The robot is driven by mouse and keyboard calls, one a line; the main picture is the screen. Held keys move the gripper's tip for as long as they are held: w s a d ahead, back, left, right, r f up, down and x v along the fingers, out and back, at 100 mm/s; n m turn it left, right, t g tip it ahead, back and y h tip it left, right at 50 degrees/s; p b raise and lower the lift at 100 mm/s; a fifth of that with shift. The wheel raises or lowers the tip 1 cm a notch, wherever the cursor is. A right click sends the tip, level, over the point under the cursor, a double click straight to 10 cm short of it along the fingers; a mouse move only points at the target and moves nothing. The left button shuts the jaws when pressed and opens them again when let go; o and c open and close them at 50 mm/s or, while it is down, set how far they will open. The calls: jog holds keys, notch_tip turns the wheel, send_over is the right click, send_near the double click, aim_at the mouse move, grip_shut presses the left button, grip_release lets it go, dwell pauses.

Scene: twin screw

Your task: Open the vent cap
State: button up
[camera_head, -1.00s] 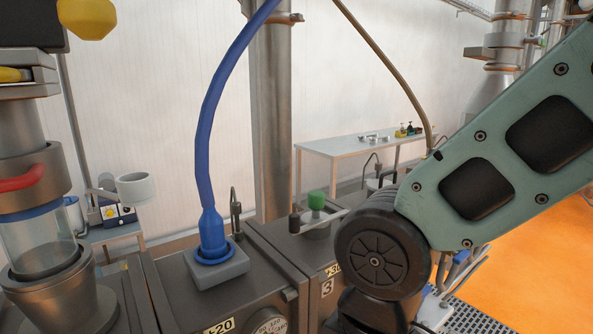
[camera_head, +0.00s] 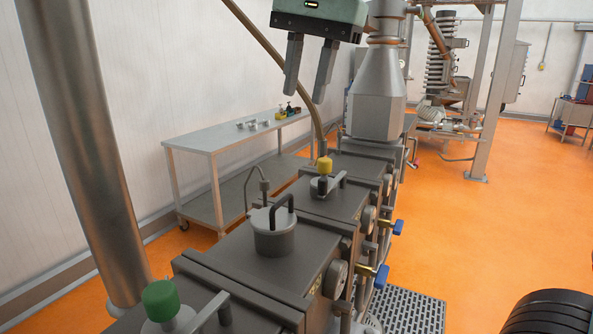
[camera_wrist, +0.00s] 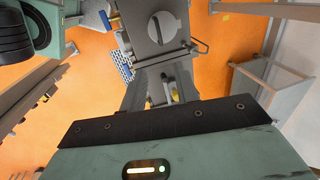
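A grey round cap with a dark arched handle (camera_head: 273,238), which looks like the vent cap, sits upright on a dark barrel block (camera_head: 238,258) in the head view. My gripper (camera_head: 304,101) hangs above and behind it at the top, fingers pointing down, with a clear gap between them. It is open, empty and well apart from the cap.
A yellow-topped fitting (camera_head: 325,166) with a brown hose stands on the block behind. A green knob (camera_head: 160,300) is in front, a thin bent pipe (camera_head: 262,186) beside the cap. A steel column (camera_head: 85,140) stands left, a grey hopper (camera_head: 376,105) farther back.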

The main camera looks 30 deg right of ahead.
aim_at(285, 197)
jog(key=w+f, duration=0.1)
jog(key=f, duration=0.4)
jog(key=a+f+p, duration=0.1)
jog(key=f, duration=0.5)
jog(key=w+f, duration=0.1)
jog(key=f, duration=0.5)
jog(key=shift+w+a+p, duration=0.35)
jog(key=shift+a+p, duration=0.05)
jog(key=shift+r, duration=0.1)
grip_shut()
